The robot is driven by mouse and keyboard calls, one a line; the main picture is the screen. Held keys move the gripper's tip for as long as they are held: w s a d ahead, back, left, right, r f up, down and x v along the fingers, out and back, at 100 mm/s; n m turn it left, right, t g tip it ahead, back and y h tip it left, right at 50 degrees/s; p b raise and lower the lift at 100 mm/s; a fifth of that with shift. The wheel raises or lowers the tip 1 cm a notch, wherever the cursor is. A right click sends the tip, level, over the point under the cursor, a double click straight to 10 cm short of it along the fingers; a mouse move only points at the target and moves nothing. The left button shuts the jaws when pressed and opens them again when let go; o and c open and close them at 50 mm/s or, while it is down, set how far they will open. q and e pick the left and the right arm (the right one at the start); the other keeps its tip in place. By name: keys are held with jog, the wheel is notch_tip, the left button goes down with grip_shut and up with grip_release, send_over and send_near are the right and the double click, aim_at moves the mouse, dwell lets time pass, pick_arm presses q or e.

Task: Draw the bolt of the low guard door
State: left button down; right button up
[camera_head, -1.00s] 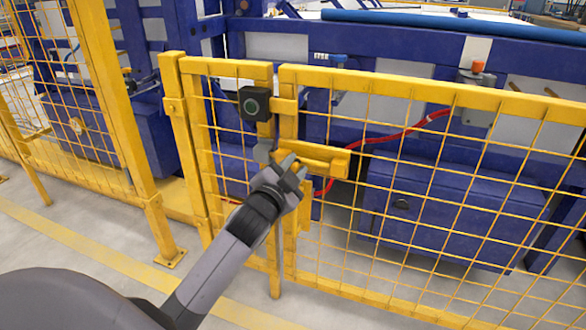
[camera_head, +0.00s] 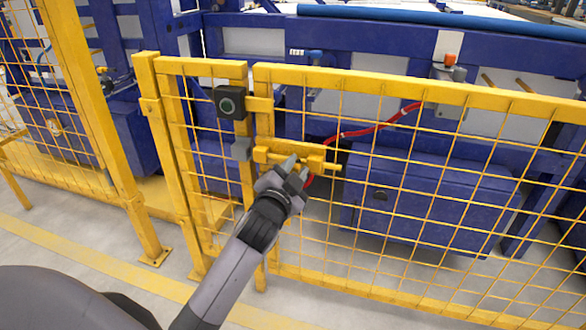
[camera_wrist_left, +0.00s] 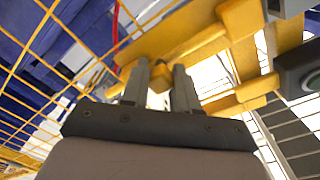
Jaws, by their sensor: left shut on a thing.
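The low guard door (camera_head: 400,88) is a yellow mesh panel standing shut in line with the fixed panel to its left. Its yellow bolt (camera_head: 333,167) sits in a yellow housing (camera_head: 265,153), and the rod's end sticks out at the right. A grey keeper (camera_head: 241,149) is left of the housing; I cannot tell whether the bolt's left end is clear of it. My left gripper (camera_head: 295,170) is shut on the bolt's handle, in front of the housing. The left wrist view shows the yellow handle (camera_wrist_left: 160,76) between the fingers. My right gripper is not in view.
A black box with a round green-ringed face (camera_head: 229,103) sits above the keeper. A yellow post (camera_head: 165,160) and a taller fence (camera_head: 95,120) stand left. Blue machinery (camera_head: 430,200) and a red hose (camera_head: 375,131) lie behind the mesh.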

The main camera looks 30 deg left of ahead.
pick_arm(q)
jog(key=c, duration=0.8)
grip_release()
jog(key=shift+d, duration=0.35)
jog(key=shift+c, duration=0.2)
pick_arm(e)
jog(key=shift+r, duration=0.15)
pick_arm(q)
jog(key=shift+a, duration=0.1)
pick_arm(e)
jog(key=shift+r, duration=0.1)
pick_arm(q)
jog(key=s+d+p, duration=0.1)
jog(key=s+p, duration=0.1)
jog(key=s, duration=0.5)
jog(key=shift+d, duration=0.2)
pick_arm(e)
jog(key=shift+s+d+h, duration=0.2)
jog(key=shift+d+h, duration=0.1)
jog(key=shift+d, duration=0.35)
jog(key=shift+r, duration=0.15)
